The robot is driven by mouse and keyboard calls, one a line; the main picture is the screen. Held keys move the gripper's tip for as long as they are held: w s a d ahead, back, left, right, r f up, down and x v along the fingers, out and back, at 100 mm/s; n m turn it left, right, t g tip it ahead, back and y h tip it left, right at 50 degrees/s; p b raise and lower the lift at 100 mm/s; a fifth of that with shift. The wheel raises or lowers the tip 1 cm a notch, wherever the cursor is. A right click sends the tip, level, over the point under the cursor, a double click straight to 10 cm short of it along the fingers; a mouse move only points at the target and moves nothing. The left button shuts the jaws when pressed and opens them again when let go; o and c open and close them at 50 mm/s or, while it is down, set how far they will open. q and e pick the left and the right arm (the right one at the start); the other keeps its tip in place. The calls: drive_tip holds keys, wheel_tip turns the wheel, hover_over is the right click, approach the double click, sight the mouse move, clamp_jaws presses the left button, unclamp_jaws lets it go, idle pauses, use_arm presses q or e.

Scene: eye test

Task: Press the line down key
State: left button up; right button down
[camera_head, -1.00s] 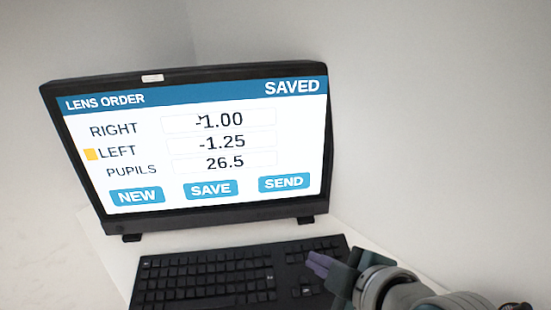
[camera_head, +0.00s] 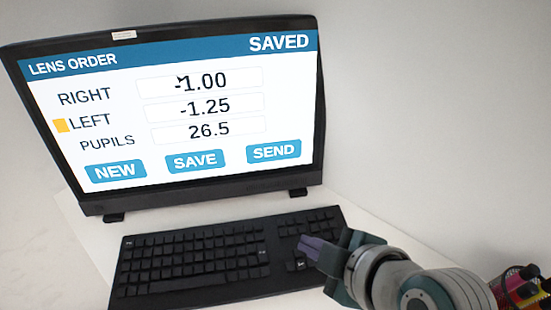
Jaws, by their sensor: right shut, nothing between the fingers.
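The black keyboard (camera_head: 190,268) lies on the white table in front of the monitor. A few of its keys carry pale marks, one of them (camera_head: 300,265) just below my fingertips; I cannot read which is the line down key. My right gripper (camera_head: 308,246) is shut and empty, its purple fingers over the keyboard's right-hand key block. Its fingers hide some keys, and I cannot tell whether they touch. The monitor (camera_head: 200,198) shows a lens order page reading SAVED, with an orange marker (camera_head: 61,125) beside the LEFT row. My left gripper is not in view.
The white table (camera_head: 80,225) is bare to the left of the keyboard. Several colourful items (camera_head: 522,288) stand at the lower right edge, beyond my right arm. A plain pale wall is behind the monitor.

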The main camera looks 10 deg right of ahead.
sight(301, 265)
wheel_tip(301, 265, down, 4)
drive_tip(key=b, duration=0.3)
drive_tip(key=shift+f, duration=0.15)
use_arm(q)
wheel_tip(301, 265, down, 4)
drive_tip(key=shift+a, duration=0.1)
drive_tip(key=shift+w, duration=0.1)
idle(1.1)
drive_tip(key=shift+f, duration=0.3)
use_arm(e)
drive_tip(key=shift+f, duration=0.35)
